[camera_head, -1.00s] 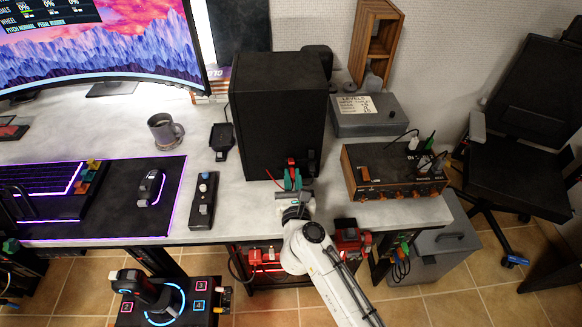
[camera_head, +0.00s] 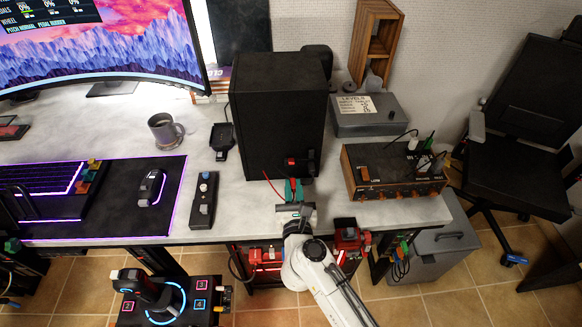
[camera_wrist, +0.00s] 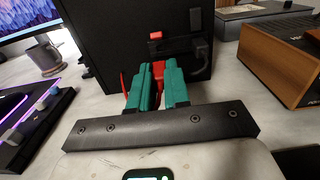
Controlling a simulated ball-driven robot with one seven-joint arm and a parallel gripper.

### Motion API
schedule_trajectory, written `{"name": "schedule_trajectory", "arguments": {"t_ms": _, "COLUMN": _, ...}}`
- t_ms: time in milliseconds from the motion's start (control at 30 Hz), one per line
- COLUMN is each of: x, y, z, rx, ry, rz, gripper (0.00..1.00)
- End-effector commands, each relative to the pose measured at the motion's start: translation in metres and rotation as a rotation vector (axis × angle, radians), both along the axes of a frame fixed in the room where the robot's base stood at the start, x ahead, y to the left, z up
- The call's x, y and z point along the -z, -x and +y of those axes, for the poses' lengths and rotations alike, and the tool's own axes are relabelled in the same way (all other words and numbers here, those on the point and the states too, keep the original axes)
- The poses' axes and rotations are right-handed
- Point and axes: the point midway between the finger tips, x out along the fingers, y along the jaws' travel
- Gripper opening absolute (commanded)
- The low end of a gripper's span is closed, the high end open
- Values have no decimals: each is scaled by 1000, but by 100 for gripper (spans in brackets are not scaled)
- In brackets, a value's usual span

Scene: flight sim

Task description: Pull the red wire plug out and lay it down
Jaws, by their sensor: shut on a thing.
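A black speaker box (camera_head: 277,110) stands on the grey desk. A red socket (camera_head: 291,161) shows low on its near face, and also in the wrist view (camera_wrist: 155,35). My gripper (camera_head: 293,184) is in front of that face, with its green fingers (camera_wrist: 157,85) shut on the red wire plug (camera_wrist: 158,72). The plug is mostly hidden between the fingers. It appears apart from the red socket, lower and nearer to me. Its thin red wire (camera_head: 271,185) curves out to the left of the fingers.
A black plug (camera_wrist: 201,47) sits in the box right of the red socket. A wooden amplifier (camera_head: 392,170) with wires stands to the right. A black switch strip (camera_head: 203,200) lies to the left. Bare desk (camera_head: 236,207) lies between strip and gripper.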

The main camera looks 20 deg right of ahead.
Motion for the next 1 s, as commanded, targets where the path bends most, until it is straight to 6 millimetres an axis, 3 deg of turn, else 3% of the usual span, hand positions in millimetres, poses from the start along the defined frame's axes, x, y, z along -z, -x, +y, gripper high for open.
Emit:
{"name": "schedule_trajectory", "arguments": {"t_ms": 633, "x": 0, "y": 7, "z": 3, "rx": 0, "ry": 0, "rz": 0, "gripper": 0}}
{"name": "schedule_trajectory", "arguments": {"t_ms": 1000, "x": 0, "y": 14, "z": 18, "rx": -1, "ry": -1, "rz": 0, "gripper": 0}}
